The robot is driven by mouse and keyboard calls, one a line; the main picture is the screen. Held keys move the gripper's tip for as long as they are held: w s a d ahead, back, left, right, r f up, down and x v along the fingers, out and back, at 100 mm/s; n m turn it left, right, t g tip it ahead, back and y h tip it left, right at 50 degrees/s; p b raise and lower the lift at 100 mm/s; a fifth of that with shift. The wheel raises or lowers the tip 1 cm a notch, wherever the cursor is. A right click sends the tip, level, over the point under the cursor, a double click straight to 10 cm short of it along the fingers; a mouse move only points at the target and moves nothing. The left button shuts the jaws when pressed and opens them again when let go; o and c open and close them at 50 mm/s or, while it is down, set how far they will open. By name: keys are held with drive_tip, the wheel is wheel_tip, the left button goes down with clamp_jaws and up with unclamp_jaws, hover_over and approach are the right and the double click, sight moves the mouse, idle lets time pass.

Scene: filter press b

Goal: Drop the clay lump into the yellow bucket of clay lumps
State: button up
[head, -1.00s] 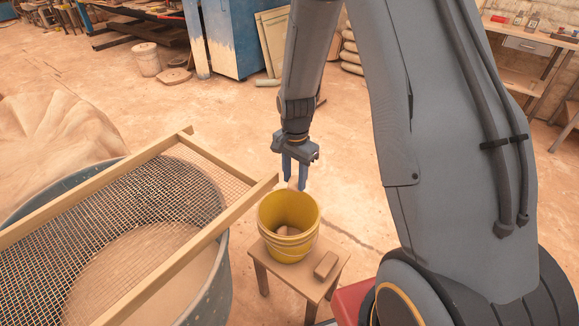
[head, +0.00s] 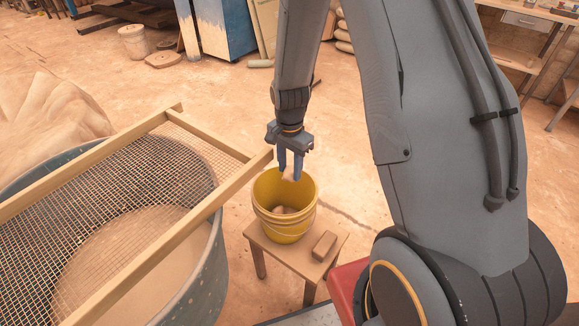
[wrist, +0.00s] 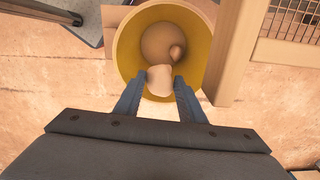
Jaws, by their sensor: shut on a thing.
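The yellow bucket (head: 285,222) stands upright on a small wooden stool, and clay lumps (head: 284,210) show inside it. My gripper (head: 291,176) points down over the bucket's mouth, with its fingertips at about rim height in the head view. It is shut on a pale clay lump (head: 288,174). In the wrist view the held clay lump (wrist: 160,79) sits between the two blue fingers (wrist: 154,88), over the opening of the yellow bucket (wrist: 127,45). Round clay (wrist: 168,40) shows deeper inside the bucket.
A clay block (head: 324,245) lies on the stool (head: 290,262) to the right of the bucket. A large tub (head: 190,275) with a wood-framed mesh screen (head: 225,190) stands close on the left, its frame corner near the bucket rim. Open floor lies behind.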

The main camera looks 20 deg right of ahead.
sight(290, 171)
drive_tip(key=o, duration=1.1)
drive_tip(key=shift+o, duration=0.2)
drive_tip(key=shift+r, duration=0.1)
wheel_tip(290, 171, up, 8)
drive_tip(key=shift+f+b, duration=0.2)
drive_tip(key=shift+b, duration=0.2)
drive_tip(key=s+r+n, duration=0.4)
drive_tip(key=s+n, duration=0.1)
drive_tip(key=s, duration=0.3)
drive_tip(key=s+r+n, duration=0.4)
drive_tip(key=s+n, duration=0.2)
drive_tip(key=s, duration=0.3)
drive_tip(key=shift+s+r+n, duration=0.15)
drive_tip(key=shift+r+n, duration=0.15)
